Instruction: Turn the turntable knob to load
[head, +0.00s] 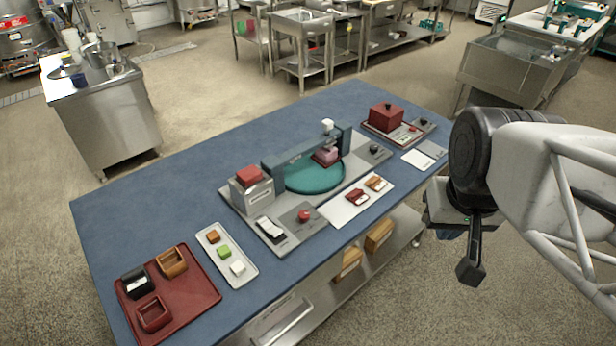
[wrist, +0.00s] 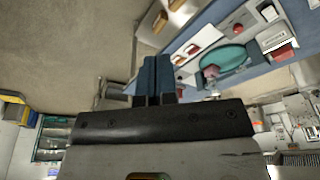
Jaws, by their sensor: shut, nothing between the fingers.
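The teal round turntable (head: 318,180) sits in a grey machine base on the blue table; it also shows in the wrist view (wrist: 228,58). A dark knob (head: 375,149) is on the base just right of the turntable. A red knob (head: 304,215) stands on a grey plate in front of it. I cannot read labels, so which knob is the turntable's is unclear. My gripper (head: 470,272) is shut and empty, off the table's right front side, well apart from the knobs. Its blue-grey fingers (wrist: 153,80) are together in the wrist view.
A blue-grey bridge (head: 300,158) spans the turntable, with a pink block (head: 326,156) beneath. A red-topped grey box (head: 250,187) stands left. A red box (head: 385,116) is on the right tray.

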